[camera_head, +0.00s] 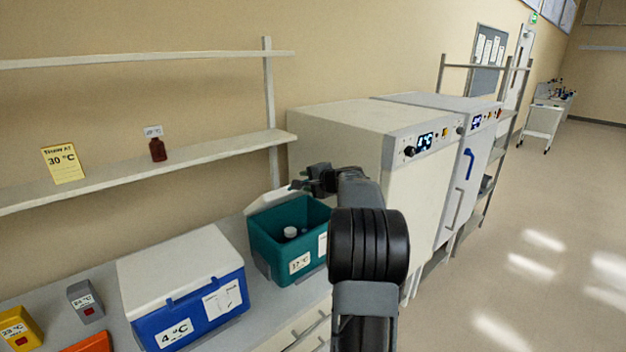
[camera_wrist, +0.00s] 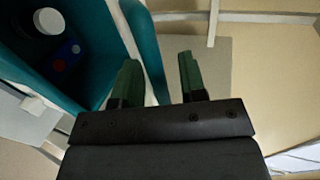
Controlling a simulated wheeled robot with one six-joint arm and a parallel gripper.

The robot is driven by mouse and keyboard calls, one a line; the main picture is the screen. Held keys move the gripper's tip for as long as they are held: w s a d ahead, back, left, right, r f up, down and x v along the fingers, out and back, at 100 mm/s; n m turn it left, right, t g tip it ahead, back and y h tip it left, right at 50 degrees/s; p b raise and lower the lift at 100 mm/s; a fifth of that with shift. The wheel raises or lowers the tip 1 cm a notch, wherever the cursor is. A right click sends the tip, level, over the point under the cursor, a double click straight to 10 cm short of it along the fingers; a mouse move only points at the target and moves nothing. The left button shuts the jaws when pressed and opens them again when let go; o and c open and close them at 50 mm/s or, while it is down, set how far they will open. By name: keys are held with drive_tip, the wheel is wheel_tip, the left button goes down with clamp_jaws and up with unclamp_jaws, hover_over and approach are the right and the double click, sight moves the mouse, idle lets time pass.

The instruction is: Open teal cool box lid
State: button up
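The teal cool box (camera_head: 277,252) stands on the bench with a 37 °C label on its front. Its top is open, and a white-capped container (camera_head: 290,232) shows inside. A pale panel, apparently its lid (camera_head: 268,199), stands raised at the back edge, partly hidden by my arm. My gripper (camera_head: 304,184) is above the rear of the box. In the wrist view my gripper (camera_wrist: 158,80) has its green fingers apart with nothing clearly held. The box's teal wall (camera_wrist: 148,50) passes behind the fingers, and its inside with the white cap (camera_wrist: 48,20) lies at left.
A blue cool box (camera_head: 205,308) with a white closed lid and a 4 °C label stands left of the teal one. A shelf (camera_head: 215,150) with a brown bottle (camera_head: 157,149) runs above. A large white cabinet (camera_head: 345,130) stands close at right. Open floor lies further right.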

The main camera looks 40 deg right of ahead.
drive_tip(key=b+v, duration=0.3)
drive_tip(key=v, duration=1)
drive_tip(key=shift+s+b, duration=0.35)
drive_tip(key=shift+b, duration=0.05)
drive_tip(key=shift+r, duration=0.15)
